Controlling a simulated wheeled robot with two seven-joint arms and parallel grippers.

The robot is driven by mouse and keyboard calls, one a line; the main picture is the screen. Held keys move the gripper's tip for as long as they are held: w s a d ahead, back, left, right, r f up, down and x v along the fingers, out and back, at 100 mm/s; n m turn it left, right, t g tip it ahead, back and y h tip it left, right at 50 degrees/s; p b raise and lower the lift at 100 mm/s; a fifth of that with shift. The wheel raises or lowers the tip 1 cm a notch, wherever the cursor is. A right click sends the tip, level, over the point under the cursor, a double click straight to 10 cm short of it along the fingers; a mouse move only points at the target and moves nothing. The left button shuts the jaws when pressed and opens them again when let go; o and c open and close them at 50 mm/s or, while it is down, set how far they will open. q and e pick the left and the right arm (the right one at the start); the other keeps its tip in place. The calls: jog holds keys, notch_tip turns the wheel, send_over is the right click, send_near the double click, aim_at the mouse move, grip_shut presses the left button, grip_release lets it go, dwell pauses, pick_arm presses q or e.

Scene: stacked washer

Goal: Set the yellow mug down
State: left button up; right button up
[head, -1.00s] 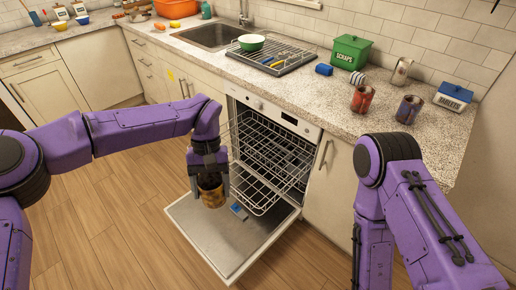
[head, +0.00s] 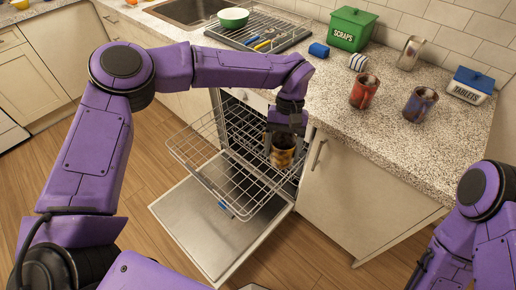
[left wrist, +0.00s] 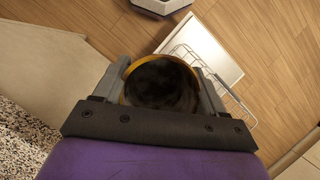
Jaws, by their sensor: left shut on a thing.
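The yellow mug (head: 283,158) is gripped in my left gripper (head: 285,138), mouth up, with dark markings on its side. In the head view it is in front of the counter edge, over the right side of the open dishwasher's pulled-out rack (head: 205,150). I cannot tell whether it touches the rack. In the left wrist view the mug's yellow rim (left wrist: 128,72) and dark inside sit between the two fingers; the rack wires (left wrist: 190,52) show beside it. My right arm is at the right edge of the head view; its gripper is out of view.
The dishwasher door (head: 185,215) is folded down.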

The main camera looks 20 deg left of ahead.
pick_arm(q)
jog(key=a+f+n+t+h+b, duration=0.1)
jog(key=a+f+n+t+b, duration=0.3)
jog(key=a+f+n+b, duration=0.75)
jog(key=a+f+n+t+h+b, duration=0.2)
jog(key=a+f+n+t+b, duration=0.3)
jog(key=f+n+b, duration=0.75)
jog(key=w+a+f+n, duration=0.1)
jog(key=w+a+f, duration=0.1)
jog(key=w+a, duration=0.1)
jog(key=w+a+f+n, duration=0.1)
jog(key=w+a+f, duration=0.1)
jog(key=w+a, duration=0.2)
jog(key=w+a+f, duration=0.2)
jog(key=w+a, duration=0.1)
jog(key=shift+w+a+f+n+g, duration=0.2)
jog(key=shift+w+a+n+g, duration=0.1)
jog(key=shift+w+n+g, duration=0.1)
jog(key=shift+w+f, duration=0.1)
jog(key=shift+f, duration=1.45)
jog(key=shift+f+y, duration=0.15)
jog(key=shift+y, duration=0.15)
jog(key=o, duration=1.2)
jog(key=shift+o, duration=0.2)
